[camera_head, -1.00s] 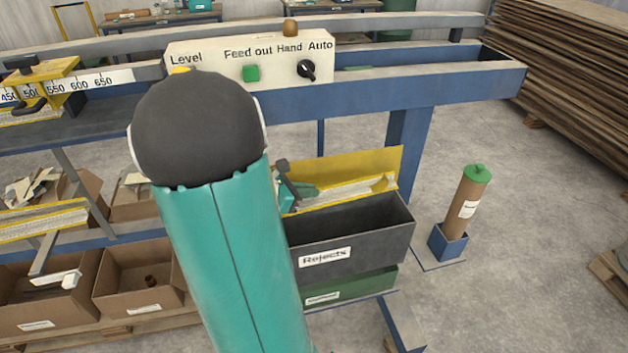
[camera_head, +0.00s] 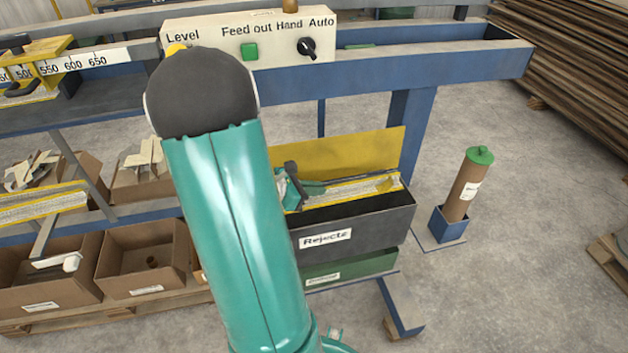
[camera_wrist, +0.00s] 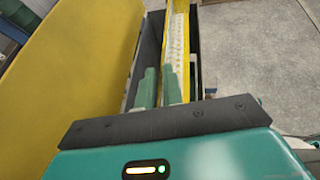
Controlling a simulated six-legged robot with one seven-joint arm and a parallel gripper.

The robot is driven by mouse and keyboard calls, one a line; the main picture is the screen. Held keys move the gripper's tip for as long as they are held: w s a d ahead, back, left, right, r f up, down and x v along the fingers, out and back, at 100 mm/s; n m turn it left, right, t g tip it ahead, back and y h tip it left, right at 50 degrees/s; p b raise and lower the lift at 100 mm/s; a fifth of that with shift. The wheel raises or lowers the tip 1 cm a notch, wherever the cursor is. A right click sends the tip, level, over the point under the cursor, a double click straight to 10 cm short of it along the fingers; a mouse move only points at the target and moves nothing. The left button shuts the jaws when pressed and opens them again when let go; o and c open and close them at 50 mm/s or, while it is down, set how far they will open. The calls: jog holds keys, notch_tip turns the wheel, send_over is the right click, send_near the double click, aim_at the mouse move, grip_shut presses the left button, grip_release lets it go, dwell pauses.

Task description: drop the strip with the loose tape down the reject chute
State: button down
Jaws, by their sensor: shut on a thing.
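The strip (camera_head: 350,188) is whitish with yellow edges. My gripper (camera_head: 306,187) is shut on its left end, over the black bin labelled "Rejects" (camera_head: 380,220). In the wrist view the strip (camera_wrist: 176,45) runs away from my green fingers (camera_wrist: 160,88), above the dark opening of the bin. The strip looks roughly level, lying along the length of the opening. I cannot tell whether it touches the bin's rim. The loose tape itself is too small to make out. A yellow sloped plate (camera_head: 360,150) stands at the back of the bin; it fills the left of the wrist view (camera_wrist: 70,60).
A green bin (camera_head: 350,268) sits below the reject bin. A blue frame leg (camera_head: 415,120) and a brown tube with a green cap (camera_head: 468,185) stand to the right. Cardboard boxes (camera_head: 140,265) are at left. The control box (camera_head: 200,50) is above.

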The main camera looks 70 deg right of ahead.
jog(key=shift+f, duration=0.3)
jog(key=c, duration=1.5)
grip_release()
jog(key=shift+o, duration=0.2)
jog(key=shift+w, duration=0.1)
jog(key=v, duration=1.3)
jog(key=shift+w+a+r, duration=0.2)
